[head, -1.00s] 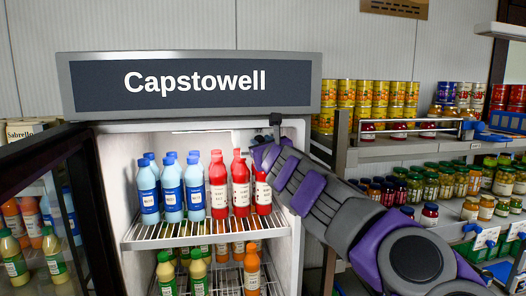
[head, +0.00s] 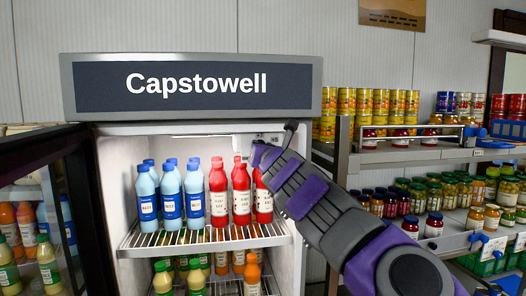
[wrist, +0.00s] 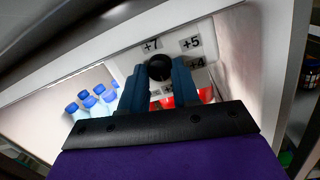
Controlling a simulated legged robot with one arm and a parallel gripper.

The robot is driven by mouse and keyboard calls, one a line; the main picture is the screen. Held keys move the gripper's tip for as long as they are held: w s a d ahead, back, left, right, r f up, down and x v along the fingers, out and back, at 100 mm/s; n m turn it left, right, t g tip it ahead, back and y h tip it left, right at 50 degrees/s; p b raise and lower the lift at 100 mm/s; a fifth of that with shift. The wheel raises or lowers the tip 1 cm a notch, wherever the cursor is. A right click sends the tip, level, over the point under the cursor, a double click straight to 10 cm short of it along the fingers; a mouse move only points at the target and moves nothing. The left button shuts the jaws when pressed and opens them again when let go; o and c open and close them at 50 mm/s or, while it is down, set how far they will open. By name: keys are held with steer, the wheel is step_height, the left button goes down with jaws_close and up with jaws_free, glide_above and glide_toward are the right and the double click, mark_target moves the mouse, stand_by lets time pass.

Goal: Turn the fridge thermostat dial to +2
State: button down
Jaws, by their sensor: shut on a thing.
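In the wrist view, the round black thermostat dial (wrist: 159,68) sits on a pale plate printed with +7 (wrist: 151,45), +5 (wrist: 190,43) and +4 (wrist: 197,63). My gripper (wrist: 158,76) is shut on the dial, one blue-grey finger on each side. Lower labels are partly covered by the fingers, and I cannot make out a pointer or +2. In the head view, my purple and grey arm reaches into the upper right of the open fridge (head: 208,128). The dial and fingertips are hidden behind my arm there.
Blue-capped bottles (head: 171,195) and red bottles (head: 241,192) stand on the wire shelf (head: 150,245) below. The dark-framed glass door (head: 95,210) stands open at left. Shelves of jars and cans (head: 375,105) flank the fridge at right.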

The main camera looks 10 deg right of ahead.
steer(key=c, duration=1.1)
jaws_free()
steer(key=shift+w, duration=0.1)
steer(key=s+f+b, duration=0.1)
steer(key=s+b, duration=0.3)
steer(key=s, duration=1.3)
steer(key=shift+d+f, duration=0.4)
steer(key=shift+d, duration=0.05)
